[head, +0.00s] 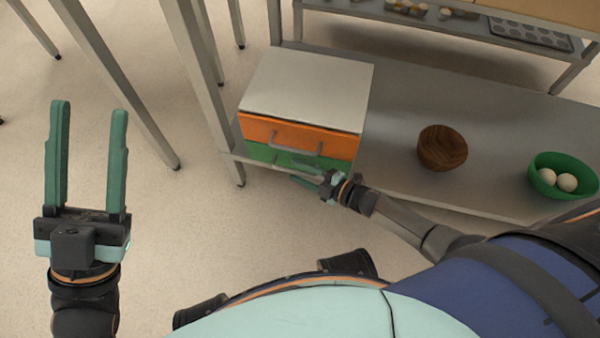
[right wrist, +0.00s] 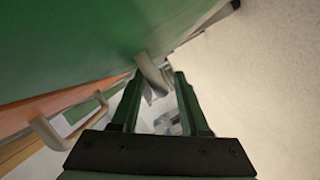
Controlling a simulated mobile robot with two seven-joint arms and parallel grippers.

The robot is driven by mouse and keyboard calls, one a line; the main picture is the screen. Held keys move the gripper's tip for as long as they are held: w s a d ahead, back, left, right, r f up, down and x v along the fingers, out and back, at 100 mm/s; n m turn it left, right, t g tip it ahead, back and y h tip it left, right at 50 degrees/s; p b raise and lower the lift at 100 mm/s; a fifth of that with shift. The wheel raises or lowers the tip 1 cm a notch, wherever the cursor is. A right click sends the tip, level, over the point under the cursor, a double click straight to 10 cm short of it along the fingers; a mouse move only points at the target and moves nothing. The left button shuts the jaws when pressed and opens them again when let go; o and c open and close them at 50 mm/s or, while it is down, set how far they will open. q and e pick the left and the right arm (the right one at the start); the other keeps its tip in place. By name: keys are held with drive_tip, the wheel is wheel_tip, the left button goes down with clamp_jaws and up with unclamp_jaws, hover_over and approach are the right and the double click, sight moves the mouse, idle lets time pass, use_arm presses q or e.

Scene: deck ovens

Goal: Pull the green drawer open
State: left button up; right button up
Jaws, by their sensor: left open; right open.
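The green drawer (head: 260,153) is the lower one in a small grey-topped unit on the lower shelf. Its front looks about flush with the orange drawer above, and my right gripper partly covers it. In the right wrist view the green front (right wrist: 75,42) fills the upper left. A grey handle (right wrist: 150,70) on it shows at the fingertips of my right gripper (right wrist: 158,76), seemingly between them; I cannot tell whether they touch it. That gripper (head: 303,173) is open at the green front in the head view. My left gripper (head: 90,108) is open and empty, far left of the unit.
The orange drawer (head: 255,131) has its own grey handle (head: 297,149), close above my right gripper. A wooden bowl (head: 442,148) and a green bowl (head: 581,188) with pale balls stand on the shelf (head: 400,95). Metal legs (head: 200,85) stand left of the unit. Floor in front is clear.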

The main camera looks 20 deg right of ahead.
clamp_jaws()
idle(0.4)
idle(1.1)
